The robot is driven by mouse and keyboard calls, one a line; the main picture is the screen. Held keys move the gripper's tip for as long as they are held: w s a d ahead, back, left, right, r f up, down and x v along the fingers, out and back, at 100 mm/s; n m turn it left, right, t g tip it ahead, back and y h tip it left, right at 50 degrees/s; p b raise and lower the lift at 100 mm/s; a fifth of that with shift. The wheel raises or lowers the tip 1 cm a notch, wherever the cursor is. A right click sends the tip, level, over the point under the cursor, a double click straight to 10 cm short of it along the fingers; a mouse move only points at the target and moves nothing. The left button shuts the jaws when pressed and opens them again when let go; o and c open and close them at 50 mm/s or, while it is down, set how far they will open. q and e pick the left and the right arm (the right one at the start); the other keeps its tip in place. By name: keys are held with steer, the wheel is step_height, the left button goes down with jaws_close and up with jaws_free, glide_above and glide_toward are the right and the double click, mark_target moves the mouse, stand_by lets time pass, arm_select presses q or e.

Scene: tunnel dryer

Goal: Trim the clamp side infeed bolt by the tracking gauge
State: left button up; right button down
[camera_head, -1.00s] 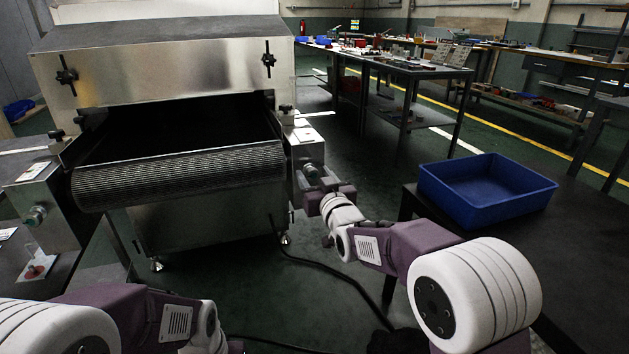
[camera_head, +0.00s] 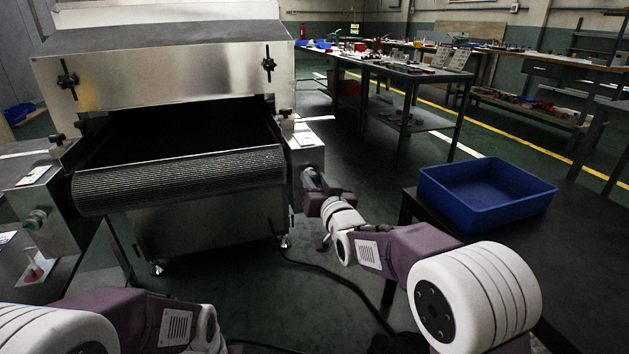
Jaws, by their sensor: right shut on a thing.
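The tunnel dryer's wire mesh belt (camera_head: 180,180) runs out of its dark infeed opening. An infeed bolt sits on the front of the right side housing (camera_head: 306,156), mostly hidden by my right gripper (camera_head: 314,182). That gripper is shut on the bolt, its arm reaching in from the lower right. A second infeed bolt (camera_head: 38,217) with a round metallic head shows on the left side housing. Pale plates lie on top of both housings; which one is the tracking gauge I cannot tell. My left arm (camera_head: 130,318) lies low at the left; its gripper is out of frame.
A blue bin (camera_head: 486,193) stands on a dark table (camera_head: 590,245) beside my right arm. A black cable (camera_head: 335,275) crosses the floor. A small stand with a red item (camera_head: 35,272) is at the lower left. Workbenches (camera_head: 410,75) stand behind.

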steer(key=m, duration=0.5)
steer(key=shift+d+m, duration=0.1)
steer(key=shift+m, duration=0.2)
steer(key=m, duration=0.5)
steer(key=shift+f+m+p, duration=0.1)
steer(key=shift+m+p, duration=0.2)
steer(key=m, duration=0.5)
steer(key=shift+f, duration=0.15)
steer(key=m, duration=0.5)
steer(key=shift+f+m+p, duration=0.1)
steer(key=shift+m+p, duration=0.2)
steer(key=shift+m, duration=0.1)
steer(key=c, duration=1.1)
jaws_free()
